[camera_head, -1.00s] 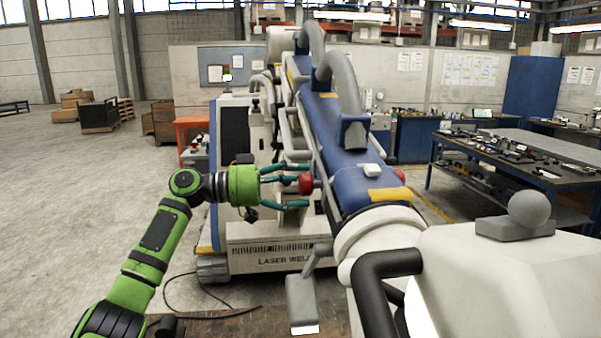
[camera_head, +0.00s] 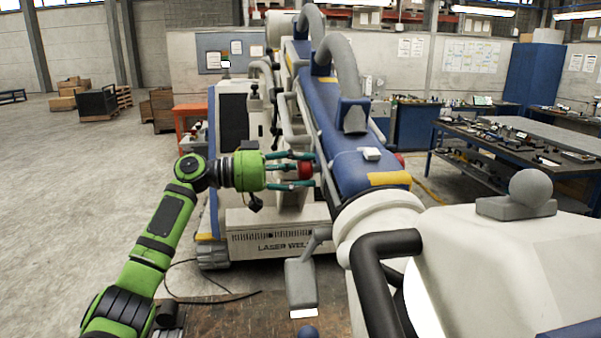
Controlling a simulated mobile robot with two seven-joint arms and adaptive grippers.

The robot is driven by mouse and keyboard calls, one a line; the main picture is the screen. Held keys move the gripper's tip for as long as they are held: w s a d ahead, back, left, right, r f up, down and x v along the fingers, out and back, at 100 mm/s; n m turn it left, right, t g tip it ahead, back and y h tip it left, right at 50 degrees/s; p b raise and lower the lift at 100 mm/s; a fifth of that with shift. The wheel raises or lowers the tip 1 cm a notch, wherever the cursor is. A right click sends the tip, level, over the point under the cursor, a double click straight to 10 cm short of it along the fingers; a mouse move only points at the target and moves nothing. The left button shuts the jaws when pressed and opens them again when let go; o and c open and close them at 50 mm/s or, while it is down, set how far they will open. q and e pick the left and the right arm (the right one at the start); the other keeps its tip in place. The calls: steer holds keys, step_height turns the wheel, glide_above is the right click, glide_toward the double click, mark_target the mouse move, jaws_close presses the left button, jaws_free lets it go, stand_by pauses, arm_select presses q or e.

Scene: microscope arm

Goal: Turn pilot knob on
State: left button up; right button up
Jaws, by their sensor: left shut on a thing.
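The red knob (camera_head: 305,169) sits on the left side of the blue microscope arm (camera_head: 350,172). My left gripper (camera_head: 303,171) comes in from the left, with its teal fingers above and below the knob. The fingers are shut on the knob, which partly shows between them. A second red knob (camera_head: 400,160) shows on the far right side of the blue arm, partly hidden by it. My right gripper is not in view.
A white laser welder (camera_head: 270,235) stands behind my left gripper. A white housing (camera_head: 500,265) with a black handle (camera_head: 385,245) and a grey ball knob (camera_head: 530,186) fills the right foreground. Workbenches (camera_head: 510,145) stand at the right. The floor at the left is open.

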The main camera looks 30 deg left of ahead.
arm_select(q)
steer(key=shift+a+r, duration=0.15)
steer(key=shift+r, duration=0.25)
steer(key=o, duration=1.1)
steer(key=shift+c, duration=0.2)
steer(key=shift+o, duration=0.3)
steer(key=shift+f, duration=0.1)
steer(key=v, duration=1.1)
steer(key=shift+s+a, duration=0.3)
steer(key=shift+f, duration=0.1)
